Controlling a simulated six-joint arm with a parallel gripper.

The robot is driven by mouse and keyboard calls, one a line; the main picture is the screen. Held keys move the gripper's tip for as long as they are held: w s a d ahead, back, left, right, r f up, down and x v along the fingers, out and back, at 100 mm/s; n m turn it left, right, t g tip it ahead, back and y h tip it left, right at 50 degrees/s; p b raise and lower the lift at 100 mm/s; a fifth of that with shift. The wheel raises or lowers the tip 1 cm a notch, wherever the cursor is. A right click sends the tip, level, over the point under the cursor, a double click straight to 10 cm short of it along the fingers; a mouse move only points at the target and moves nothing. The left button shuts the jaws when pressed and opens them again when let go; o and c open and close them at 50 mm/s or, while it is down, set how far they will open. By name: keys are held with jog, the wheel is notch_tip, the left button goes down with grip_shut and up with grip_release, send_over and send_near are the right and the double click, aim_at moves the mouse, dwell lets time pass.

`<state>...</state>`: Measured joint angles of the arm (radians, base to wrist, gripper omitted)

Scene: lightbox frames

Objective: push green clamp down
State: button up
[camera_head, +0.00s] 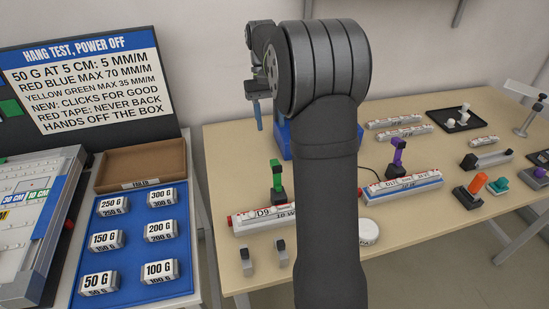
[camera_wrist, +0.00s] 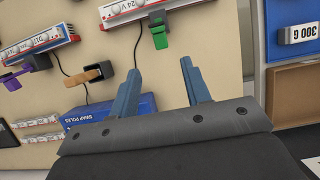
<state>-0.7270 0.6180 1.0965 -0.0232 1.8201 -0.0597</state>
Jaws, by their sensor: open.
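The green clamp (camera_head: 277,172) stands upright at the back edge of a white, red-ended light bar (camera_head: 263,220) marked D9. In the wrist view the green clamp (camera_wrist: 160,36) shows beyond my fingertips, with a dark body beside the bar marked 24 V (camera_wrist: 110,10). My gripper (camera_wrist: 160,66) is open and empty, its two blue-grey fingers spread apart. The fingers do not touch the clamp. In the head view my gripper (camera_head: 257,115) is behind the clamp, near the table's back left; my arm hides part of it.
A purple clamp (camera_head: 398,156) stands by another bar (camera_head: 403,187) to the right. A brown-handled clamp (camera_wrist: 90,75) and a blue box (camera_wrist: 105,118) lie near my fingers in the wrist view. A blue tray (camera_head: 148,284) of weights is at left. My arm hides the table's middle.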

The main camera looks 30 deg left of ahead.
aim_at(275, 162)
jog(key=x, duration=1.1)
jog(key=shift+s+f, duration=0.1)
jog(key=shift+f, duration=0.1)
jog(key=shift+c, duration=0.4)
grip_shut()
